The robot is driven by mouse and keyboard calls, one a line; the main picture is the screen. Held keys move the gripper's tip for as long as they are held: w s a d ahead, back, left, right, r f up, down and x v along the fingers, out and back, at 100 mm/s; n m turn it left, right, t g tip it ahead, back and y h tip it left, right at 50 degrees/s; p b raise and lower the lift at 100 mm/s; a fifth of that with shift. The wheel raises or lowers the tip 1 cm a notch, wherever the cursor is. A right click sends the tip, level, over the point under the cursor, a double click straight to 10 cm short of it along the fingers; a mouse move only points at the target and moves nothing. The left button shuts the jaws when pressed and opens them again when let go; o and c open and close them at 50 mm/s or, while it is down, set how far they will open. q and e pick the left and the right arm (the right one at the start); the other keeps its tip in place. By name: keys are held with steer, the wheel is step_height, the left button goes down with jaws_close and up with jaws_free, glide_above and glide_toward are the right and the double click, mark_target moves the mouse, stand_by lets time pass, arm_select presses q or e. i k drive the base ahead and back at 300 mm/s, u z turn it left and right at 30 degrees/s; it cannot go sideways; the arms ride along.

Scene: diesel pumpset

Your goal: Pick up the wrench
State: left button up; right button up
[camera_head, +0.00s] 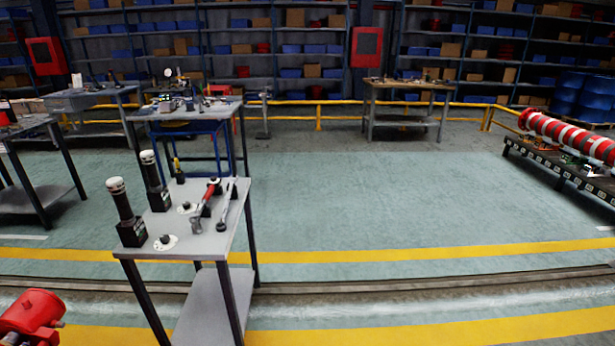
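A long silver-grey tool that looks like the wrench (227,206) lies near the right edge of a small grey table (200,246), left of centre in the head view. A red-handled tool, apparently a hammer (204,204), lies just to its left, close beside it. Nothing holds the wrench. Neither of my grippers shows in this view.
Two black posts with white tops (124,212) stand on the table's left side. Several small round parts (165,242) and a screwdriver-like tool (177,168) are there too. A red part (32,314) is at bottom left. The floor right of the table is clear.

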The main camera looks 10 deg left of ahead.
mark_target(227, 201)
steer(key=z, duration=0.4)
steer(key=i, duration=1.9)
steer(key=u, duration=0.75)
steer(key=i, duration=1.25)
steer(key=u, duration=1.25)
steer(key=i, duration=0.2)
steer(key=u, duration=0.05)
